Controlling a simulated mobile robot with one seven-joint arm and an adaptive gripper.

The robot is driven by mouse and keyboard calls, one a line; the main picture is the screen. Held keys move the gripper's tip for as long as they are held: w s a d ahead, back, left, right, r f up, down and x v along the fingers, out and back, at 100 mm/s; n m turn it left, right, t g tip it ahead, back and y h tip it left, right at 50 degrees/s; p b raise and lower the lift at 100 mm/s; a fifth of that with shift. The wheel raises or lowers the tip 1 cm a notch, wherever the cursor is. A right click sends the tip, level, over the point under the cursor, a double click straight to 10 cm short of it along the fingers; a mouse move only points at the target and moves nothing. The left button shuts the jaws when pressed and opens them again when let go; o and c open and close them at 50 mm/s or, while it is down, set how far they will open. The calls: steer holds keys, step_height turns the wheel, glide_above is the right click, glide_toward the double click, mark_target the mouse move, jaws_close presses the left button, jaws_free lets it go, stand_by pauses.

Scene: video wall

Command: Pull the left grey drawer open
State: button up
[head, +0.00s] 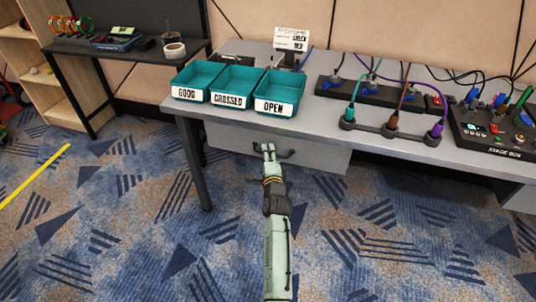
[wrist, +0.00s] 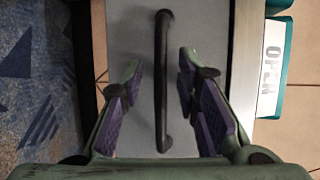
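The left grey drawer (head: 325,155) is under the left part of the table, and its front looks closed. Its dark bar handle (head: 287,154) is partly hidden by my gripper (head: 266,148) in the head view. In the wrist view the handle (wrist: 162,110) runs upright in the picture across the grey drawer front (wrist: 205,30). My gripper (wrist: 161,68) is open, with one purple-padded finger on each side of the handle. A gap shows between the handle and each finger.
On the grey table (head: 330,125) stand teal bins labelled GOOD (head: 188,95), CROSSED (head: 229,101) and OPEN (head: 272,107). Cables and a stage box (head: 500,135) are to the right. A dark side table (head: 130,48) stands at left. Carpet (head: 150,230) in front is clear.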

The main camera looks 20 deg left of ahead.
steer(key=shift+c, duration=0.3)
jaws_close()
stand_by(0.6)
